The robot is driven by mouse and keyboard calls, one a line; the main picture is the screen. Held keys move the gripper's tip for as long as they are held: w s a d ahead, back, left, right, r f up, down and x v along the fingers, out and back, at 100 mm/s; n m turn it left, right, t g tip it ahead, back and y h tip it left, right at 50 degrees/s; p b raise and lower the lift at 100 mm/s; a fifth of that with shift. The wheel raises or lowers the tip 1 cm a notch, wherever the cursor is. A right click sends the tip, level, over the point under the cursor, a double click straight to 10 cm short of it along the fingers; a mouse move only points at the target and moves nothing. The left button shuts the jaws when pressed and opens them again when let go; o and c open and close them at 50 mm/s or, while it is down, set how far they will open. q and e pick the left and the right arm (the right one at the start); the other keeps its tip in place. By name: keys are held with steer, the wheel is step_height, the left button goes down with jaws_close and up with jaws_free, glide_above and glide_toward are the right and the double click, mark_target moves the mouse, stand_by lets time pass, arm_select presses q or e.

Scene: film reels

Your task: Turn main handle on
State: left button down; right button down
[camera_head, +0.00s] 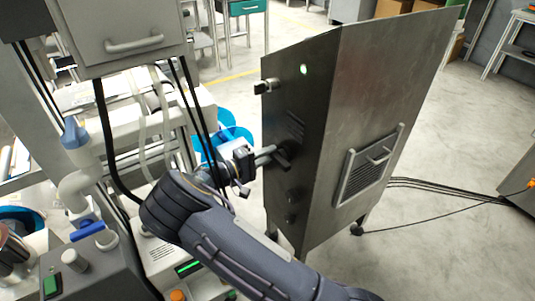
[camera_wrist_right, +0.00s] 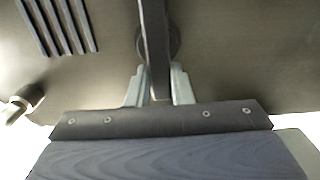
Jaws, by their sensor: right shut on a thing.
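My right gripper (camera_head: 268,156) reaches that face at mid height. In the right wrist view my right gripper (camera_wrist_right: 159,88) is shut on a dark bar-shaped handle (camera_wrist_right: 155,45), one finger on each side. The handle's round base sits against the cabinet face. The gripper and arm partly hide the handle in the head view. My left gripper is not in view.
A second handle (camera_head: 266,86) sits higher on the cabinet face. A grey box with a bar handle (camera_head: 133,43) and hanging cables are at the upper left. A machine with a green button (camera_head: 51,286) is at the lower left. Black cables run over the floor at the right.

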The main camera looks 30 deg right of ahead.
steer(key=shift+f, duration=0.1)
steer(key=c, duration=1.3)
jaws_free()
steer(key=a, duration=0.8)
steer(key=shift+s+p, duration=0.35)
